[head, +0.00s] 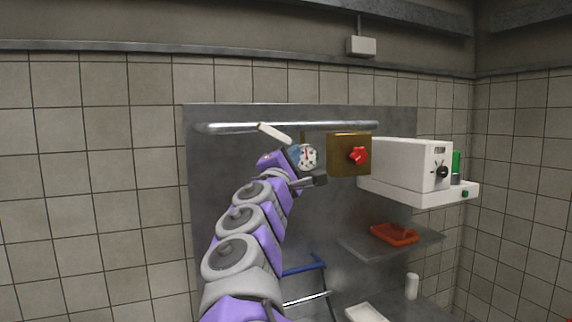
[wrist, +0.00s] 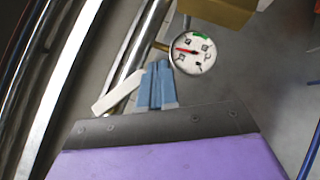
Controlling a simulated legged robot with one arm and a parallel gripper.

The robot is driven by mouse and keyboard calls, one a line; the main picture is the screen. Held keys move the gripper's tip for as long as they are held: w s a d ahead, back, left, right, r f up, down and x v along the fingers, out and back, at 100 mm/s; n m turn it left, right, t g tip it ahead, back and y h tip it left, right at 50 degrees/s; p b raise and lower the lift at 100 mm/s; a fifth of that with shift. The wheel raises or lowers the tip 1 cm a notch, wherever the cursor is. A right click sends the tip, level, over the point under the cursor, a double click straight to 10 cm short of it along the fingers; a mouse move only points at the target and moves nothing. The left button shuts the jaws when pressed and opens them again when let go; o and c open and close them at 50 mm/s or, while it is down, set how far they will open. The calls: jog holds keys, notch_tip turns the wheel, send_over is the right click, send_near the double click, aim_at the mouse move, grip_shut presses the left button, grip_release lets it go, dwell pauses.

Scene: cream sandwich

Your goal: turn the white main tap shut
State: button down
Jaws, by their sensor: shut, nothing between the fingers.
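The white main tap (head: 273,133) is a flat white lever on the metal pipe along the back panel. In the head view it slants down to the right across the pipe. In the wrist view the white lever (wrist: 117,93) lies just left of my fingers, with its upper end close to them; I cannot tell whether they touch. My gripper (head: 295,153) is at the lever's lower right end in the head view. Its blue fingers (wrist: 158,78) are together and empty, pointing toward the pipe.
A round gauge (head: 307,156) hangs below the pipe, close to my fingers. Right of it are a brass box with a red knob (head: 358,155) and a white machine (head: 405,165). A shelf holds a red item (head: 395,234). The wall left of the panel is bare.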

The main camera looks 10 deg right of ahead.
aim_at(275, 134)
jog(key=a+n+t+y+b, duration=0.1)
jog(key=a+n+t+b, duration=0.15)
jog(key=a, duration=0.35)
jog(key=shift+w+d+r+n+t+y+b, duration=0.15)
jog(key=shift+d+r+n+t+y+b, duration=0.2)
jog(key=shift+d+n+b, duration=0.4)
jog(key=shift+w+d+r+n+t+y+b, duration=0.15)
jog(key=shift+d+r+n+y+b, duration=0.4)
jog(key=shift+d+b, duration=0.3)
jog(key=shift+w+d+r+n+t+y+b, duration=0.15)
jog(key=shift+d+r+n+t+y+b, duration=0.15)
jog(key=shift+d+n+b, duration=0.5)
jog(key=shift+d, duration=0.2)
